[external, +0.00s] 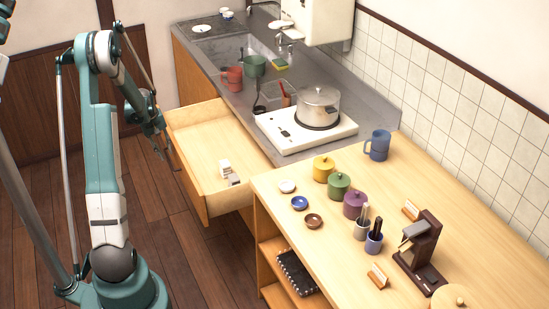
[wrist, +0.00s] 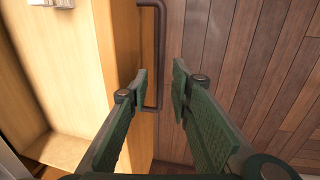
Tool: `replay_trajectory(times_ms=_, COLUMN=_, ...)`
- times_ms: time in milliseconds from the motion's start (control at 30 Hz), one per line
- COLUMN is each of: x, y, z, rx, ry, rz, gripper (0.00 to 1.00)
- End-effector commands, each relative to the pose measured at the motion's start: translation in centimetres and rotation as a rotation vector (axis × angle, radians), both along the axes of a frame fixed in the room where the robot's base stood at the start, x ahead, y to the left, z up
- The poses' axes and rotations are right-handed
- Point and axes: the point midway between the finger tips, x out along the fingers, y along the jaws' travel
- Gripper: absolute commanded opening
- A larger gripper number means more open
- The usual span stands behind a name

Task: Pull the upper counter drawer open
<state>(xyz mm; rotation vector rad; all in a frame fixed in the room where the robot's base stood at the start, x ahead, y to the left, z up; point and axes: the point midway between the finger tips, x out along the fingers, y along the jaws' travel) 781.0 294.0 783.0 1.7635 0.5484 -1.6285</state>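The upper counter drawer (external: 222,136) is pulled far out from the counter, its light wood interior showing. In the wrist view the drawer (wrist: 75,85) fills the left side, and its dark bar handle (wrist: 161,50) stands along the front panel. My gripper (external: 174,163) is at the outer side of the drawer front. In the wrist view my gripper (wrist: 160,86) is open, with the handle bar showing in the gap between its two green fingers. The fingers look apart from the bar; whether the bar is at their depth is hard to tell.
Small pale blocks (external: 229,175) lie in the drawer. A pot (external: 318,103) stands on the white stove (external: 300,133). Jars, small dishes and cups stand on the wooden counter (external: 330,270). The wood floor (external: 190,260) before the drawer is clear.

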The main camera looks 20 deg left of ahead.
Motion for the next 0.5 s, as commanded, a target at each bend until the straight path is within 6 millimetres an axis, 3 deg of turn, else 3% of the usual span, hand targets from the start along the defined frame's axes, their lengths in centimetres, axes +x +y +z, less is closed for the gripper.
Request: replay_trajectory(times_ms=500, x=-1.0, y=0.9, z=6.9, rx=0.0, ry=0.0, rz=0.001, gripper=0.22)
